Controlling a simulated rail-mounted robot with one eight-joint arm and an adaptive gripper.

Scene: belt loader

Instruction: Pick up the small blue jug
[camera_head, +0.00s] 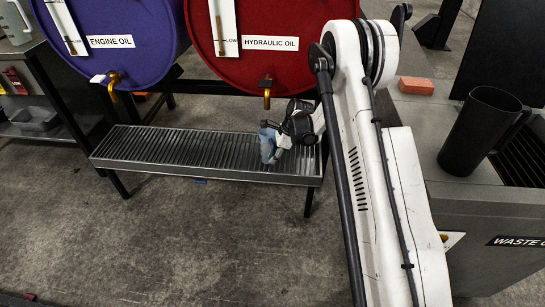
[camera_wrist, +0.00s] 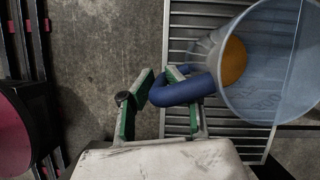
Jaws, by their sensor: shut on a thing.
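The small blue jug (camera_head: 267,143) is at the right end of the slatted drip tray (camera_head: 170,150), below the hydraulic oil tap (camera_head: 267,92). In the wrist view the jug (camera_wrist: 275,70) is see-through pale blue, with amber liquid or colour at its bottom and a solid blue handle (camera_wrist: 185,90). My gripper (camera_wrist: 160,92) has its green-padded fingers closed on this handle. In the head view my gripper (camera_head: 284,140) is just right of the jug. I cannot tell whether the jug's base touches the tray.
A purple engine oil drum (camera_head: 115,15) and a red hydraulic oil drum (camera_head: 258,55) stand behind the tray. A dark jug (camera_head: 478,130) is on the waste cabinet (camera_head: 460,195) at right, with an orange block (camera_head: 416,86). The floor in front is mostly clear.

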